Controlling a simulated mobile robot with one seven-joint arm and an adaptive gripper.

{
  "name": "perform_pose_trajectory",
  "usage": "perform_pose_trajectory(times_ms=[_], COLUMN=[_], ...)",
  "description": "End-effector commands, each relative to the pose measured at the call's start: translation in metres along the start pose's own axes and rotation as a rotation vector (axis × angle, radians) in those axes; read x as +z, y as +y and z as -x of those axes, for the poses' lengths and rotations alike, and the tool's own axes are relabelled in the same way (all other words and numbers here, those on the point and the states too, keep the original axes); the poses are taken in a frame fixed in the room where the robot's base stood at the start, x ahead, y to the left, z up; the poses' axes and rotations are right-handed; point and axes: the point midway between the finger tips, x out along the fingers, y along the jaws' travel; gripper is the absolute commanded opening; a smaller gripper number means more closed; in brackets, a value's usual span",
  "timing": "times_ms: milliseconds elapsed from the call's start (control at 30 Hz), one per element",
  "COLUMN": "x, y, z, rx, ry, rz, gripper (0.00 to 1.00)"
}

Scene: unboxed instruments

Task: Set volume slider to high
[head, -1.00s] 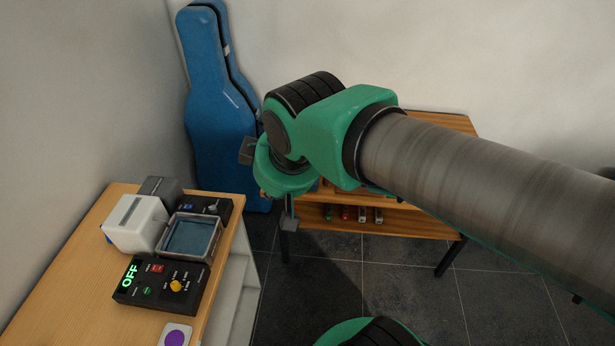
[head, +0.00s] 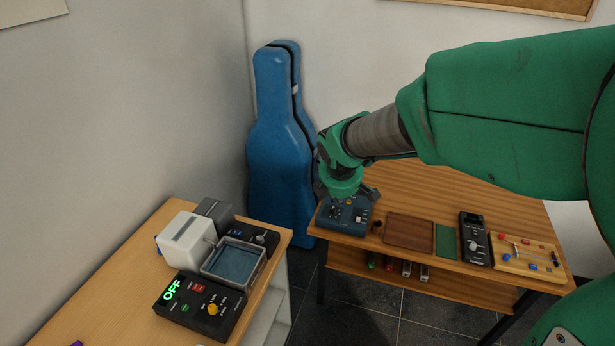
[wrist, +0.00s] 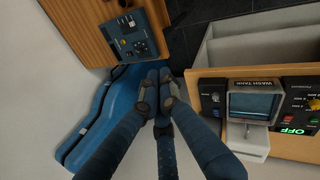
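A blue control box (head: 345,214) with small dark controls and a knob sits on the left end of the far wooden table. It also shows at the top of the wrist view (wrist: 138,36). Its labels are too small to read, so I cannot tell whether it bears the volume slider or how that is set. In the wrist view my gripper (wrist: 158,92) has its dark blue fingers drawn together with nothing between them. In the head view my wrist is over the box and hides its upper part; the fingertips are not clear there.
A black device (head: 473,240), a brown tray (head: 410,230), a green mat (head: 446,241) and a pegged board (head: 527,256) lie farther right. A blue instrument case (head: 275,150) stands behind. The near table holds a wash tank (head: 235,262) and a panel reading OFF (head: 200,305).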

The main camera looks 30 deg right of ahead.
Motion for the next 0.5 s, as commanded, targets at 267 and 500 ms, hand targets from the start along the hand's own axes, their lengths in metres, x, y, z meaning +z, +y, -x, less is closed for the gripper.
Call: perform_pose_trajectory(times_ms=[267,500], x=[0.021,0.038], y=[0.02,0.027], z=[-0.071,-0.135], rx=[-0.029,-0.057], ry=[-0.027,-0.031], rz=[0.308,0.58], gripper=[0.0,0.0])
